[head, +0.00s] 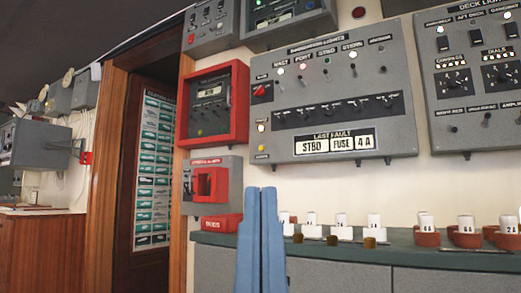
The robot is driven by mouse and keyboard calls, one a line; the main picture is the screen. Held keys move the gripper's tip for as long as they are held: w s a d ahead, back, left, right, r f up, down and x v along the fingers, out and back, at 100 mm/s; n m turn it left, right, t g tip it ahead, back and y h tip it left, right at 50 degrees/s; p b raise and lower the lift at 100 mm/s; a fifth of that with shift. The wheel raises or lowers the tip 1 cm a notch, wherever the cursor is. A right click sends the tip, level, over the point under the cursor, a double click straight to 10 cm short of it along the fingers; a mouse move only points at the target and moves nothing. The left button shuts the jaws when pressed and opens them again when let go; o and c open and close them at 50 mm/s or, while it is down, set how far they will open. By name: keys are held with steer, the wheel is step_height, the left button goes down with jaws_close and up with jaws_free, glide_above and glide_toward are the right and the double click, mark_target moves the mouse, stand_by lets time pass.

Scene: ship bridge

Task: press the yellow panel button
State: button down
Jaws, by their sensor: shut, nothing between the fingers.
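A grey navigation lights panel (335,180) hangs on the wall at upper centre right. On its lower left edge is a small yellow spot, seemingly the yellow button (261,156). A pale yellowish round spot (262,127) sits just above it. Both are too small to make out well. My gripper (259,190) has blue fingers, shut and empty, pointing up from the bottom of the head view. In the picture its tips are just below the panel's lower left corner. They look apart from the panel; how far in depth I cannot tell.
A green-topped counter (420,257) below the panel holds several white cylinders, some in reddish-brown holders. A red-framed box (213,105) and a grey box with a red front (210,184) hang left of the panel. A doorway is farther left.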

steer(key=shift+r, duration=0.1)
step_height(320, 180, up, 50)
steer(key=p, duration=5)
steer(key=shift+r+p, duration=0.2)
steer(key=shift+p, duration=0.1)
steer(key=shift+w, duration=0.1)
